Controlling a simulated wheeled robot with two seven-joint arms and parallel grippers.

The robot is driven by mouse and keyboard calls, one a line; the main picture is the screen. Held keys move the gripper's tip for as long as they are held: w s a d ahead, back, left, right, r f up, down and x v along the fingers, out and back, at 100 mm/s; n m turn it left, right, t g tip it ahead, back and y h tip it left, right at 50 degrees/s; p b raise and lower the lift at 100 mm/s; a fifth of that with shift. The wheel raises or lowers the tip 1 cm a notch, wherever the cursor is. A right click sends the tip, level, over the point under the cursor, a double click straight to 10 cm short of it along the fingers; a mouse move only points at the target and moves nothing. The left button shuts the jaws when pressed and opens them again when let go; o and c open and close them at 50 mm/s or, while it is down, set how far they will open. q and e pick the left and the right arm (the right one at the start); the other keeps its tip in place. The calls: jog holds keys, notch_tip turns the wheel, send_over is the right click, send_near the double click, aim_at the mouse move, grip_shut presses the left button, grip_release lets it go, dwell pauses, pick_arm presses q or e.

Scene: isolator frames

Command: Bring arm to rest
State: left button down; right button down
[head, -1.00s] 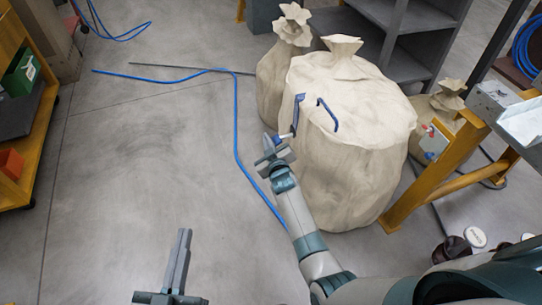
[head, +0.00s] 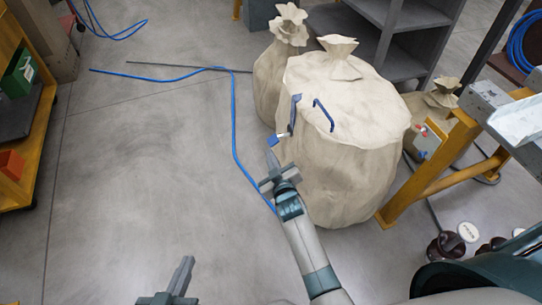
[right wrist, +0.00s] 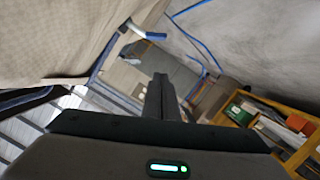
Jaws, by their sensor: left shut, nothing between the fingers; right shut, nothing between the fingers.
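My right gripper (head: 272,160) is shut and empty. In the head view it points up and left, in front of a large beige sack (head: 340,150). Its fingertips are just below a small blue piece (head: 276,140) near the sack's left blue handle (head: 295,112), with a small gap. In the right wrist view the shut fingers (right wrist: 160,85) stand in the middle with nothing between them, and the blue piece also shows (right wrist: 126,28). My left gripper (head: 184,268) is shut and empty at the bottom of the head view, low over the floor, partly cut off.
A blue hose (head: 234,120) lies on the floor left of the sack. A smaller sack (head: 280,65) stands behind. A yellow frame (head: 430,170) stands right, a yellow shelf cart (head: 45,130) left.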

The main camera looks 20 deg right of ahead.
dwell(0.5)
